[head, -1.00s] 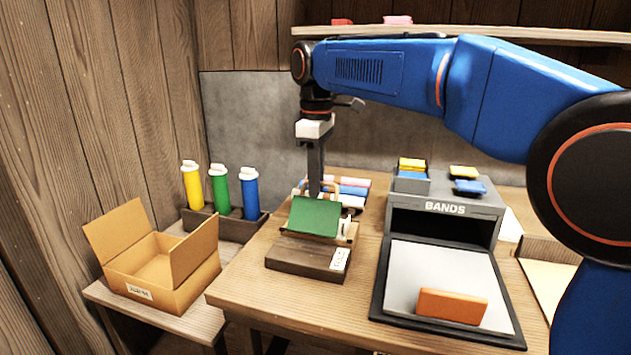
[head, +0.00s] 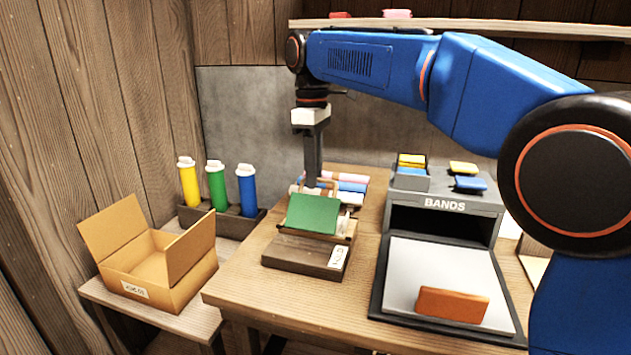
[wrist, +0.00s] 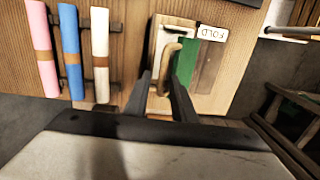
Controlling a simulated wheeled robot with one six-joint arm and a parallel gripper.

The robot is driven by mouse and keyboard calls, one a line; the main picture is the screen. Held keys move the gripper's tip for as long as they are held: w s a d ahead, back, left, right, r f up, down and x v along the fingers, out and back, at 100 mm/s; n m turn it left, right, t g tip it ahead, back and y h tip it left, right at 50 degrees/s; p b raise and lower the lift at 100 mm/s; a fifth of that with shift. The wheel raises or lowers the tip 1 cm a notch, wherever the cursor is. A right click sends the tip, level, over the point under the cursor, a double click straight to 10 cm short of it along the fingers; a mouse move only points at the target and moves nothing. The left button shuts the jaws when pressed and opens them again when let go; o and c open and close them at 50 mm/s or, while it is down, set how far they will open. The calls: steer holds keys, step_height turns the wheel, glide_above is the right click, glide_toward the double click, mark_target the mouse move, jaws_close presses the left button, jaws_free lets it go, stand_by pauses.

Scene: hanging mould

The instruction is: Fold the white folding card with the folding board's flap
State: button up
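The folding board (head: 300,262) is a dark wooden base with a FOLD label, near the left front of the table. Its green panel (head: 313,214) stands tilted up; it shows edge-on in the wrist view (wrist: 187,62). A tan loop handle (wrist: 166,62) is behind the panel. A white strip (wrist: 160,40), perhaps the folding card, lies beside the handle; most of it is hidden. My gripper (wrist: 161,80) is open, with its two fingers apart on either side of the handle. In the head view my gripper (head: 312,183) is just behind the green panel, its tips partly hidden.
A BANDS box (head: 443,207) with a grey tray and an orange block (head: 452,305) stands to the right. Pink, blue and white rolls (wrist: 70,50) lie behind the board. An open carton (head: 150,270) and bottles (head: 217,188) are on the left. A shelf (head: 470,27) runs above.

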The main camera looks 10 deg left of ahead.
step_height(320, 180, up, 11)
steer(key=shift+s+d+f+t, duration=0.2)
steer(key=shift+s+t, duration=0.1)
steer(key=shift+s, duration=0.15)
stand_by(0.6)
